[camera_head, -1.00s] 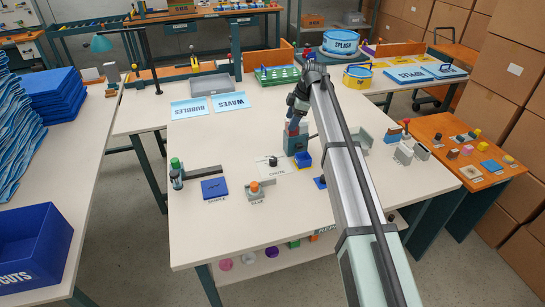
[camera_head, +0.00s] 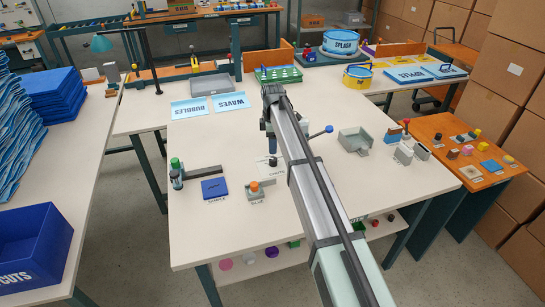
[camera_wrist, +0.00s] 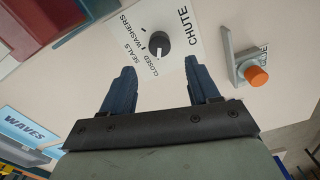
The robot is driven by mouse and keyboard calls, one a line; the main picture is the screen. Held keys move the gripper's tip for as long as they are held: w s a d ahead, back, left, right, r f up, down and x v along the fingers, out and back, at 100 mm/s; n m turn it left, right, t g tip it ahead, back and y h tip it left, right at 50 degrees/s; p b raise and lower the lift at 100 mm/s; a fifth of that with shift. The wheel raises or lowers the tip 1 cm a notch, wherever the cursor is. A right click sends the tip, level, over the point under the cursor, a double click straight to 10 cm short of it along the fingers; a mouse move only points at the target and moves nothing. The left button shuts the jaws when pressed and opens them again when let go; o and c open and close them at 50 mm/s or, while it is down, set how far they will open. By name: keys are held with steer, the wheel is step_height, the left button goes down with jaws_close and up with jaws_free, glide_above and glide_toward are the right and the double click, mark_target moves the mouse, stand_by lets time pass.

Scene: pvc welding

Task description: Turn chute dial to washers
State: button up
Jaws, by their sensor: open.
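The chute dial (camera_wrist: 159,43) is a dark round knob on a white plate (camera_wrist: 180,58) printed CHUTE, WASHERS, SEALS and CLOSED. In the wrist view its white mark appears to point toward CLOSED. My gripper (camera_wrist: 160,66) is open, its two blue fingers spread to either side just short of the dial in the picture, with nothing between them. I cannot tell its height above the dial. In the head view, my arm and gripper (camera_head: 268,132) largely hide the dial; a bit of its plate (camera_head: 263,170) shows below the gripper.
An orange button (camera_wrist: 257,76) on a grey bracket stands near the dial, also in the head view (camera_head: 254,187). A lever with a blue ball (camera_head: 328,129) and a grey tray (camera_head: 356,141) stand to the right. A blue sample tile (camera_head: 214,188) lies left.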

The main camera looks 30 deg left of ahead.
mark_target(273, 159)
steer(key=shift+f, duration=3.55)
steer(key=c, duration=1)
steer(key=shift+c, duration=0.2)
